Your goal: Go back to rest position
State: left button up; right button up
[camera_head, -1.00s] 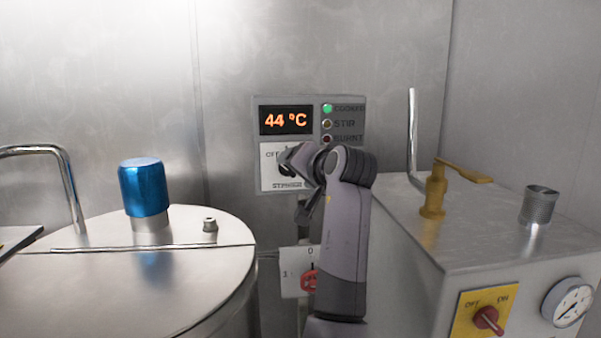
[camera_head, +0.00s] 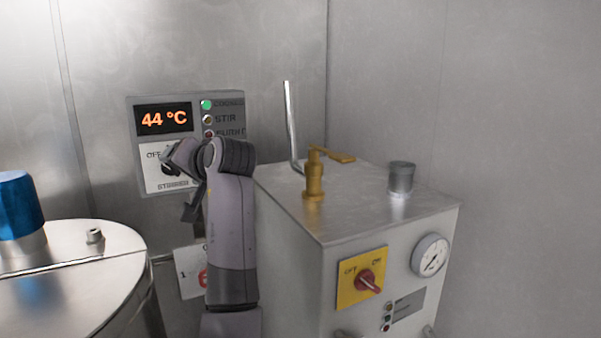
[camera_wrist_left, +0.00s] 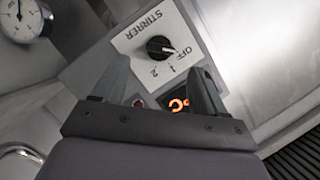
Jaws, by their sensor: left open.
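My left gripper (camera_head: 182,182) is at the grey stirrer panel (camera_head: 222,161), covering part of the stirrer knob. In the left wrist view, the left gripper (camera_wrist_left: 162,85) has its two fingers spread, with nothing between them. The black stirrer knob (camera_wrist_left: 158,47) shows past the fingertips on a white plate marked OFF, 1 and 2, with its pointer toward OFF. The panel display (camera_head: 165,119) reads 44 °C. A green light (camera_head: 207,105) is lit at the top label; the lamps below look dark. My right gripper is in no view.
A metal box (camera_head: 390,240) with a brass tap (camera_head: 314,180), a red switch (camera_head: 367,282) and a gauge (camera_head: 430,255) stands right of my arm. A round steel vessel (camera_head: 70,300) with a blue cap (camera_head: 18,205) is at left. Bare wall lies at far right.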

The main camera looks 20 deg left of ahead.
pick_arm(q)
jog(key=d+f+m+t+h, duration=0.2)
jog(key=d+f, duration=0.1)
jog(key=f, duration=0.7)
jog(key=d+f+m+t+h, duration=0.2)
jog(key=d+f+m, duration=0.15)
jog(key=f, duration=0.55)
jog(key=d+f+m+t+h, duration=0.2)
jog(key=d+f+h, duration=0.15)
jog(key=f, duration=0.65)
jog(key=s+d+f+h, duration=0.2)
jog(key=s+d+f, duration=0.3)
jog(key=s, duration=0.3)
jog(key=s+d+f+h, duration=0.3)
jog(key=s+d+f, duration=0.2)
jog(key=s+f, duration=0.2)
jog(key=s+d+f+g+h, duration=0.1)
jog(key=s+d+f+h, duration=0.2)
jog(key=s+d+f, duration=0.3)
jog(key=s+f+n, duration=0.1)
jog(key=s, duration=0.2)
jog(key=shift+s, duration=0.1)
